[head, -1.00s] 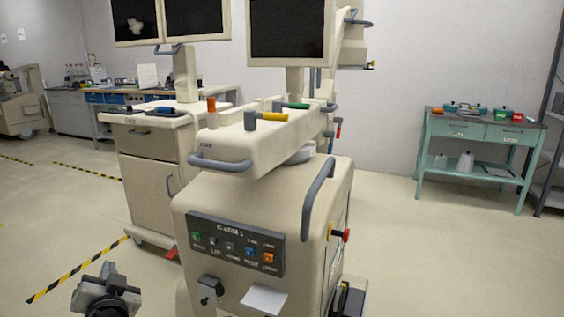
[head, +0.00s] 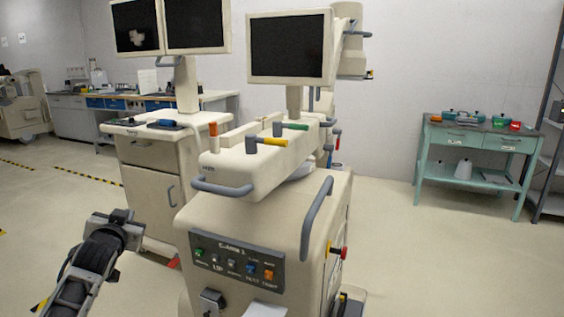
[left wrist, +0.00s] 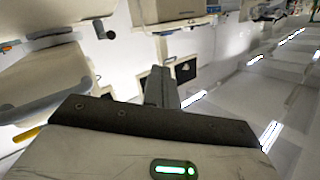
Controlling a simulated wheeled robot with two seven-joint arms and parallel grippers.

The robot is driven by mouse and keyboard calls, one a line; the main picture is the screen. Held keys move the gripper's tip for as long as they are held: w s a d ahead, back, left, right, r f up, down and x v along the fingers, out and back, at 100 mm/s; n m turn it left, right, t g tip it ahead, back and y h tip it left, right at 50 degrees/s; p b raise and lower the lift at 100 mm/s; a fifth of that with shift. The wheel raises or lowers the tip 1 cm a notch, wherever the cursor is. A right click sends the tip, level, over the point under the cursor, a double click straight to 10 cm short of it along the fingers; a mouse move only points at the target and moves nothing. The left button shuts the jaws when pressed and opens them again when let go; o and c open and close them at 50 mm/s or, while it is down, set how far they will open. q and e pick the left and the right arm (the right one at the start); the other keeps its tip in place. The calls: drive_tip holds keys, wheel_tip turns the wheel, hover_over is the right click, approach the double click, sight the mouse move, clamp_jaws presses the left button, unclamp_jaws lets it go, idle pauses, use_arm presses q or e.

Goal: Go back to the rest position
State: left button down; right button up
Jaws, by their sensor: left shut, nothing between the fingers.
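My left gripper (head: 118,226) shows at the lower left in the head view, its arm rising from the bottom edge. It is shut and empty, in front of and to the left of the beige C-arm cart (head: 330,215), apart from it. In the left wrist view its closed fingers (left wrist: 160,88) stick out beyond the dark gripper body, with nothing between them. My right gripper is not in view.
The cart carries a monitor (head: 290,48), grey handles (head: 317,215) and a button panel (head: 236,262). A second beige cart (head: 150,185) with two screens stands behind it. A green table (head: 478,138) stands at the right. Open floor (head: 420,260) lies at the right.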

use_arm(q)
drive_tip(key=s+d+f+m+g+h, duration=0.25)
drive_tip(key=s+d+f+h, duration=0.25)
drive_tip(key=s+d+f, duration=1.15)
drive_tip(key=s+d+f+n+g+h, duration=0.1)
drive_tip(key=s+d+f, duration=0.1)
drive_tip(key=s, duration=0.8)
drive_tip(key=s+d+f+n+g+h, duration=0.1)
drive_tip(key=s+d+f, duration=0.2)
drive_tip(key=s, duration=0.8)
drive_tip(key=shift+d+g, duration=0.35)
drive_tip(key=shift+d, duration=0.4)
drive_tip(key=shift+f, duration=0.1)
